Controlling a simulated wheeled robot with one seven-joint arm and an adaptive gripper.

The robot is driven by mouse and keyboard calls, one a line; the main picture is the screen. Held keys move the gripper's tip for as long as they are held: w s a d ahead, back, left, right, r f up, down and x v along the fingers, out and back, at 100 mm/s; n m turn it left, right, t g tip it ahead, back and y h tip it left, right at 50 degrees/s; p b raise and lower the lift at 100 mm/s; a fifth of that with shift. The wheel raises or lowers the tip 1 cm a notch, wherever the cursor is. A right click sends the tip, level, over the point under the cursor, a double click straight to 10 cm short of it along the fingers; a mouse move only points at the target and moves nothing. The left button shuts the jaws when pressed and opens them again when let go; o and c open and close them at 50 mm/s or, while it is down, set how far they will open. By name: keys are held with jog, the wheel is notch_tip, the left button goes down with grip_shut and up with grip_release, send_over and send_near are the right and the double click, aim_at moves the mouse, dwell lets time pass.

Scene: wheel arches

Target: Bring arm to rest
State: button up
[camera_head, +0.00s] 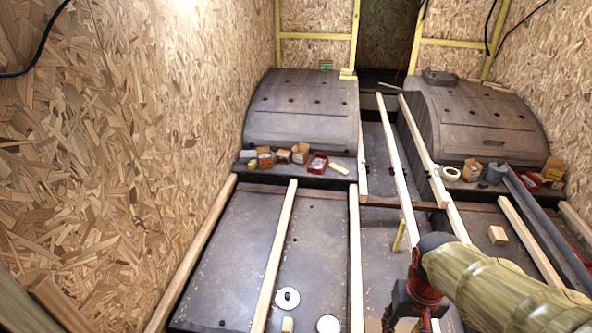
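My arm comes in from the lower right of the head view, with a large olive-tan link. It ends in my dark and red gripper (406,312) at the bottom edge, over the floor. The gripper points down and its fingertips are cut off by the picture's edge, so I cannot tell whether it is open or shut. No held thing shows.
Pale wooden battens (275,250) run lengthwise over the dark floor (228,245). Two wheel arches, left (302,105) and right (487,118), stand behind, with small boxes (300,153) along the left one's front ledge. A chipboard wall (130,130) rises at left. A white disc (287,298) lies on the floor.

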jog(key=s+a+r+n+t, duration=0.1)
jog(key=a+r+t, duration=0.1)
jog(key=r, duration=0.5)
jog(key=a+r+n+t+p, duration=0.1)
jog(key=a+r+t, duration=0.2)
jog(key=a+r, duration=0.2)
jog(key=shift+s+a+r+n, duration=0.25)
jog(key=shift+s+r+n, duration=0.1)
jog(key=shift+r, duration=0.55)
